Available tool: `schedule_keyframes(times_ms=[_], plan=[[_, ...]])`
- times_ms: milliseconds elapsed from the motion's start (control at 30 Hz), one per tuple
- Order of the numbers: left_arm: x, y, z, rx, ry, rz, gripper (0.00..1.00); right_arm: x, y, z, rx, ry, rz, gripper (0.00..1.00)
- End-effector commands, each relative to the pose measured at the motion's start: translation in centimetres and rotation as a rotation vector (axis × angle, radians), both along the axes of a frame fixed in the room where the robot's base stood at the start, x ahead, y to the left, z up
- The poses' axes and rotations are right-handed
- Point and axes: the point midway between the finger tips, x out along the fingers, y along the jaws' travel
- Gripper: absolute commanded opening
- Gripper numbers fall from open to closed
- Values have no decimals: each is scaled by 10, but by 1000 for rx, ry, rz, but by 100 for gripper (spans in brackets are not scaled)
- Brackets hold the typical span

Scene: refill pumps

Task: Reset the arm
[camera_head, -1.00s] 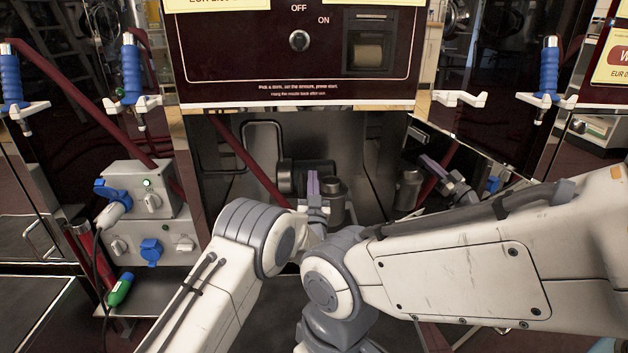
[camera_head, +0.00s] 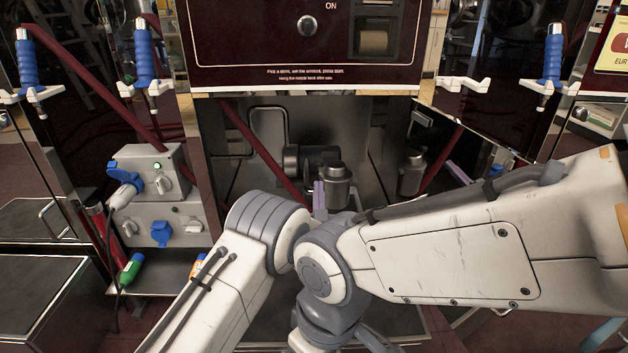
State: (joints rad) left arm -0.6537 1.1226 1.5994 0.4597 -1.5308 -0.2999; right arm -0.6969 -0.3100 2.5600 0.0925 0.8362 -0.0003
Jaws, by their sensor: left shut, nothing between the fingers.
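My left gripper (camera_head: 319,195) shows as upright purple fingers, shut and empty, just beyond my left arm's joint. It is in front of the open bay of the dark red pump (camera_head: 262,50), close to a grey metal canister (camera_head: 338,186) in the bay. I cannot tell whether it touches the canister. My left arm comes in from the lower left. My right arm crosses from the right edge to the middle, then bends down; its gripper is out of sight.
Blue-handled nozzles (camera_head: 146,58) hang on white holders at both sides. A grey socket box (camera_head: 150,172) with blue plugs stands at left. A green-and-white bottle (camera_head: 131,268) lies on the low shelf below it. A second canister (camera_head: 411,172) is at the bay's right.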

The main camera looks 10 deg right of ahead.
Motion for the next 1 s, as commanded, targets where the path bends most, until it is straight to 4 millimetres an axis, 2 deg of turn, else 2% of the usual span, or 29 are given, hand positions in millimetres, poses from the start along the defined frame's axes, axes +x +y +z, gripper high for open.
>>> schedule_keyframes(times_ms=[67, 167, 267, 300, 367, 433, 533, 600, 700, 800, 1000], plan=[[-1, 0, 0, 1, 14, -5, 0, 0, 0, 0, 0, 0, 0, 0], [8, 11, 4, 8, 90, -14, 0, 0, 0, 0, 0, 0, 0, 0], [21, 41, 7, 23, 250, -24, 0, 0, 0, 0, 0, 0, 0, 0], [22, 57, 7, 30, 332, -29, 0, 0, 0, 0, 0, 0, 0, 0], [19, 85, 4, 40, 464, -29, 0, 0, 0, 0, 0, 0, 0, 0], [4, 119, -2, 49, 624, -24, 0, 0, 0, 0, 0, 0, 0, 0], [-34, 170, -13, 56, 851, -4, 0, 0, 0, 0, 0, 0, 0, 0], [-71, 204, -20, 59, 1009, 19, 0, 0, 0, 0, 0, 0, 0, 0], [-122, 239, -30, 58, 1186, 51, 0, 0, 0, 0, 0, 0, 0, 0], [-162, 261, -36, 55, 1310, 78, 0, 0, 0, 0, 0, 0, 0, 0], [-224, 290, -43, 44, 1482, 123, 0, 0, 0, 0, 0, 0, 0, 0]])
